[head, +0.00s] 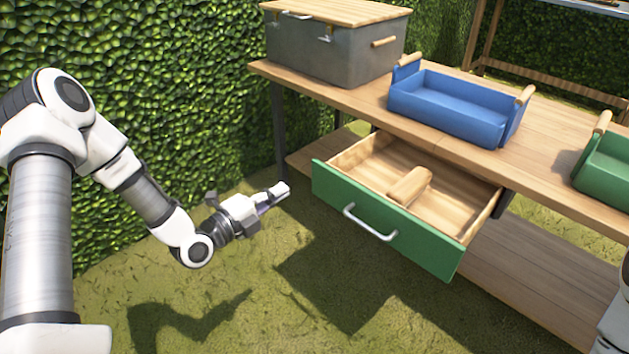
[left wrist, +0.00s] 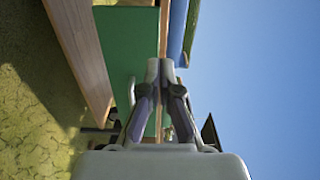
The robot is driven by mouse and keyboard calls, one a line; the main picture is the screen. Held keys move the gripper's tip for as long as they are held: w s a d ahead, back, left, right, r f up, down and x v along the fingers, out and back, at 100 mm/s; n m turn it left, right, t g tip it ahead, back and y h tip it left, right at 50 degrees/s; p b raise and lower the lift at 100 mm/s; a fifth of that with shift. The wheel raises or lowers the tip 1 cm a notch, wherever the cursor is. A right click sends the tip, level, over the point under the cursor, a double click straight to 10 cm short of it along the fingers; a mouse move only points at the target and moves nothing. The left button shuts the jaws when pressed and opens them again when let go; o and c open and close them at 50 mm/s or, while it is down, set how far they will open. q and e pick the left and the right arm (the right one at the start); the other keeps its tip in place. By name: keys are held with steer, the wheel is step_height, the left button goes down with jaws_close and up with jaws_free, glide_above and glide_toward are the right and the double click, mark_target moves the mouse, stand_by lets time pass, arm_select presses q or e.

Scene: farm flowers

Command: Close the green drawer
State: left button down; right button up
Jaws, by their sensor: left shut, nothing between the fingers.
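The green drawer (head: 385,228) is pulled out from under the wooden table, with its inside showing. Its front is green with a metal bar handle (head: 369,222), and a wooden block (head: 409,186) lies inside. My left gripper (head: 281,190) is shut and empty, to the left of the drawer front and apart from it in the head view. In the left wrist view the shut fingers (left wrist: 160,72) point toward the green front (left wrist: 128,55), which is partly hidden behind them. My right gripper is not in view; only part of my right arm shows at the right edge.
On the wooden table (head: 365,100) stand a grey lidded box (head: 330,52), a blue crate (head: 450,105) and a green crate (head: 605,170). A lower shelf (head: 540,285) lies below. A hedge (head: 170,90) stands behind on the left. The grass before the drawer is clear.

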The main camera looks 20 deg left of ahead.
mark_target(321, 167)
arm_select(q)
steer(key=b+x, duration=0.2)
steer(key=x, duration=0.3)
steer(key=b+x, duration=0.2)
steer(key=x, duration=0.3)
steer(key=shift+w+f, duration=0.25)
steer(key=shift+w, duration=0.15)
steer(key=shift+w+d+r, duration=0.1)
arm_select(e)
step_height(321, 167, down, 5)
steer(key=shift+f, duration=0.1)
